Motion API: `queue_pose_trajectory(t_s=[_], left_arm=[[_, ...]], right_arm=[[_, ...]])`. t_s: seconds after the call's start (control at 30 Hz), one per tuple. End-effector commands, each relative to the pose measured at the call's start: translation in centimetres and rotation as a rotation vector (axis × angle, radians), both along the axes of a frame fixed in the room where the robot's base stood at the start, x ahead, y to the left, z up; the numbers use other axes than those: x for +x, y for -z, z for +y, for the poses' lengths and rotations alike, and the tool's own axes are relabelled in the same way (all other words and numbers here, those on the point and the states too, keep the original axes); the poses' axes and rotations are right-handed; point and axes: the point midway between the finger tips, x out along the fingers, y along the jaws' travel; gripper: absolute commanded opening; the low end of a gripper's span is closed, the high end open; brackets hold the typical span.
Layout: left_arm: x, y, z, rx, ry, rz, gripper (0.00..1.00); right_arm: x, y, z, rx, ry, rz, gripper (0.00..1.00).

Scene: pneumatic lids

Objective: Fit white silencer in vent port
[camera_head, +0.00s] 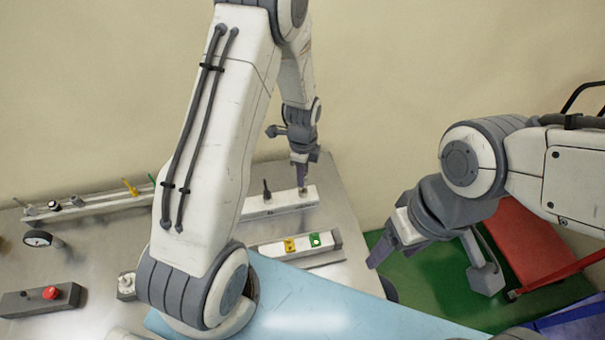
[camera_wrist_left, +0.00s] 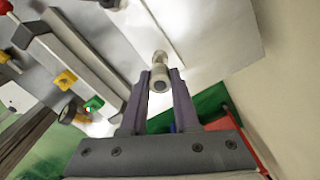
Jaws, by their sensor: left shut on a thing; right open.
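My left gripper (camera_head: 302,180) is above the right end of a white block (camera_head: 284,204) on the metal table. It is shut on a small pale cylindrical piece, which looks like the white silencer (camera_wrist_left: 159,76), between the fingertips in the left wrist view (camera_wrist_left: 157,84). In the head view the tip of the held piece is close to the block's top. I cannot tell whether it touches or enters a port there. The vent port is not clearly visible. A dark upright fitting (camera_head: 267,189) stands on the same block. My right gripper (camera_head: 388,247) is open and empty, right of the table.
A block with yellow (camera_head: 290,245) and green (camera_head: 314,240) fittings lies in front. A long rail (camera_head: 95,206), a gauge (camera_head: 38,239) and a red-button box (camera_head: 40,299) are at left. A blue mat (camera_head: 310,310) is nearest. My left arm hides the table's middle.

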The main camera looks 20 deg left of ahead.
Motion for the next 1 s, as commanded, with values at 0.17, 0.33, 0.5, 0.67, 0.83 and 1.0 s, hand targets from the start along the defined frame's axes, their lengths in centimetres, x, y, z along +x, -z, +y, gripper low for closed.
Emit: queue_pose_trajectory(t_s=[0.17, 0.33, 0.5, 0.67, 0.83, 1.0], left_arm=[[0.0, 0.1, 0.0, 0.000, 0.000, 0.000, 0.00], [0.0, 0.3, 0.0, 0.000, 0.000, 0.000, 0.00], [0.0, 0.7, 0.0, 0.000, 0.000, 0.000, 0.00], [0.0, 1.1, 0.0, 0.000, 0.000, 0.000, 0.00], [0.0, 1.5, 0.0, 0.000, 0.000, 0.000, 0.00], [0.0, 1.9, 0.0, 0.000, 0.000, 0.000, 0.00]], right_arm=[[0.0, 0.0, 0.0, 0.000, 0.000, 0.000, 0.68], [0.0, 0.3, 0.0, 0.000, 0.000, 0.000, 0.68], [0.0, 0.6, 0.0, 0.000, 0.000, 0.000, 0.68], [0.0, 0.9, 0.0, 0.000, 0.000, 0.000, 0.68], [0.0, 1.1, 0.0, 0.000, 0.000, 0.000, 0.68], [0.0, 1.4, 0.0, 0.000, 0.000, 0.000, 0.68]])
